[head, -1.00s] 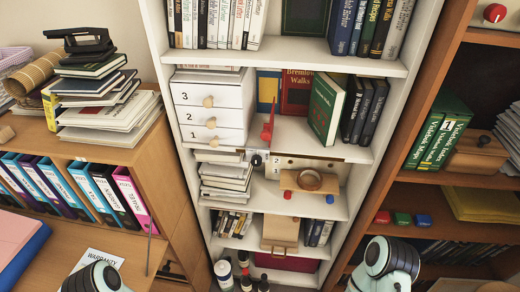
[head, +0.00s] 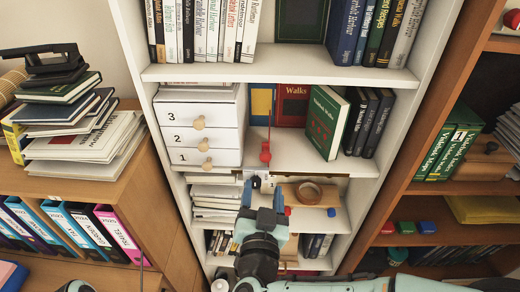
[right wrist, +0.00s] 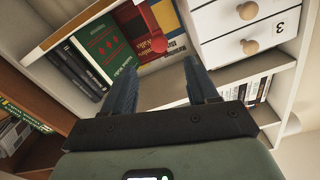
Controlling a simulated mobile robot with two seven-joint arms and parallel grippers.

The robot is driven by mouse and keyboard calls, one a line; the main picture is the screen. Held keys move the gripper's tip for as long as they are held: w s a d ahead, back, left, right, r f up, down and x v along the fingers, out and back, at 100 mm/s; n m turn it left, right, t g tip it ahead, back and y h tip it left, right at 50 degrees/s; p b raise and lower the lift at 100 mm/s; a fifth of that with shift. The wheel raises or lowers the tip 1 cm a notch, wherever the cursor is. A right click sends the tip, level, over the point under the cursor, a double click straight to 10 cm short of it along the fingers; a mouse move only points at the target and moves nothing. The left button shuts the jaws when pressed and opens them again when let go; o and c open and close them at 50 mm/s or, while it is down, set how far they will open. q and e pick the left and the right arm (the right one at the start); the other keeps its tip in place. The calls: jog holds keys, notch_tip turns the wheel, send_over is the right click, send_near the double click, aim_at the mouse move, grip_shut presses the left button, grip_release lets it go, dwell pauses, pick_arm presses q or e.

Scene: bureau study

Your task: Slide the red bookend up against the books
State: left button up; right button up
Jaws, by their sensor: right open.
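The red bookend (head: 265,152) stands on the middle shelf near its front edge, just right of the white drawer unit. A gap separates it from the leaning green book (head: 325,122), which rests toward several dark upright books (head: 367,124). My right gripper (head: 262,194) is open and empty, in front of the shelves and below the bookend in the head view. In the right wrist view, the bookend (right wrist: 158,43) shows beyond the spread fingers (right wrist: 155,72), with the green book (right wrist: 102,45) left of it. My left gripper is not in view.
The white numbered drawer unit (head: 200,130) with protruding knobs stands left of the bookend. A red book (head: 292,102) stands at the shelf's back. Below is a shelf with a wooden bowl (head: 308,192). Shelf sides and the board above bound the space.

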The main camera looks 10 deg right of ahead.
aim_at(265, 161)
jog(key=p+x, duration=0.3)
jog(key=x, duration=1)
jog(key=shift+f, duration=0.1)
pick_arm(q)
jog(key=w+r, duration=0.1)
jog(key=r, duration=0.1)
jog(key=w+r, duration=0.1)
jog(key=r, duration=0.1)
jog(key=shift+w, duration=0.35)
pick_arm(e)
grip_shut()
